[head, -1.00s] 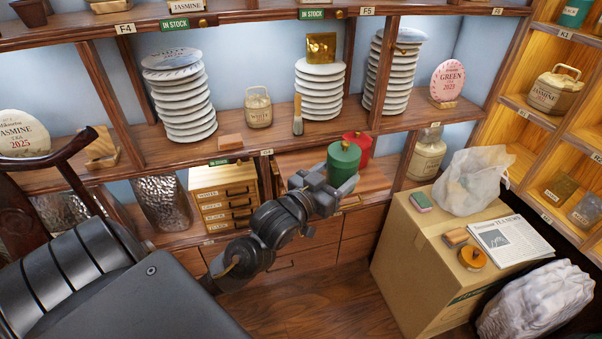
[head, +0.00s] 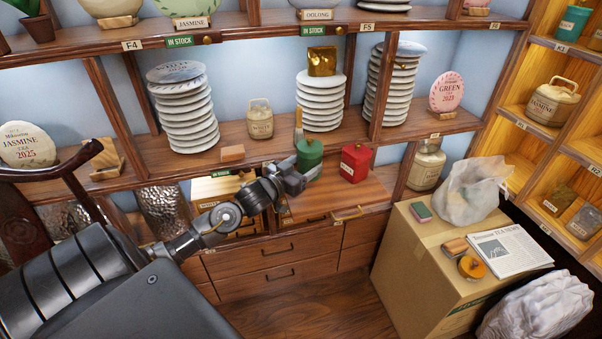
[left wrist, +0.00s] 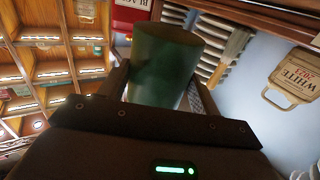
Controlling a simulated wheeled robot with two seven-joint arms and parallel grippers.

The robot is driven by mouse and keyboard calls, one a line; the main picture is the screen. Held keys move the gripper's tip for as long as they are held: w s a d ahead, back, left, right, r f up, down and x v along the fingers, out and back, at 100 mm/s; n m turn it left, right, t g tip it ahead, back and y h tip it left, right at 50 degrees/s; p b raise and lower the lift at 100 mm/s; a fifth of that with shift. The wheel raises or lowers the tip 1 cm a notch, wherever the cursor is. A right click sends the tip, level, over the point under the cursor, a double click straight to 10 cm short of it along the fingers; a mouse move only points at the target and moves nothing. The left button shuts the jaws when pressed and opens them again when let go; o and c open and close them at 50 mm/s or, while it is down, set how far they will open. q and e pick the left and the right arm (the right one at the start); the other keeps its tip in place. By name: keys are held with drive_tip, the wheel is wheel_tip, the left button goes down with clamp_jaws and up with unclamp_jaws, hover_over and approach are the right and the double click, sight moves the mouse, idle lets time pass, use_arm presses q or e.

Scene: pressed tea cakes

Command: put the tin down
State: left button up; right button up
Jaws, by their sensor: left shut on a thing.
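My left gripper (head: 299,172) is shut on a green tin (head: 309,157) with a small knob on its lid. It holds the tin upright at the left part of the pulled-out wooden shelf (head: 360,199) below the tea-cake shelf. Whether the tin's base touches the wood is hidden by the gripper. In the left wrist view the green tin (left wrist: 163,68) stands between the two fingers. A red tin (head: 355,162) stands to its right, apart from it. My right gripper is not in view.
Stacked white tea cakes (head: 320,102), a brush (head: 298,128) and a brown block (head: 232,153) are on the shelf behind. A small drawer cabinet (head: 205,188) is left of the gripper. A cardboard box (head: 425,262) holds a newspaper and a bag. The pulled-out shelf is bare in front of the red tin.

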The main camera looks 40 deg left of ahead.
sight(301, 167)
use_arm(q)
drive_tip(key=shift+w+a+f, duration=0.25)
drive_tip(key=shift+a+f, duration=0.25)
drive_tip(key=shift+f, duration=0.1)
drive_tip(key=shift+w+a+f, duration=0.25)
drive_tip(key=shift+a+f, duration=0.2)
drive_tip(key=shift+f, duration=0.15)
wheel_tip(301, 167, down, 3)
drive_tip(key=shift+a+f+p, duration=0.1)
drive_tip(key=shift+p, duration=0.25)
drive_tip(key=shift+f, duration=0.1)
drive_tip(key=shift+f, duration=0.2)
drive_tip(key=o, duration=1.7)
drive_tip(key=shift+c, duration=0.2)
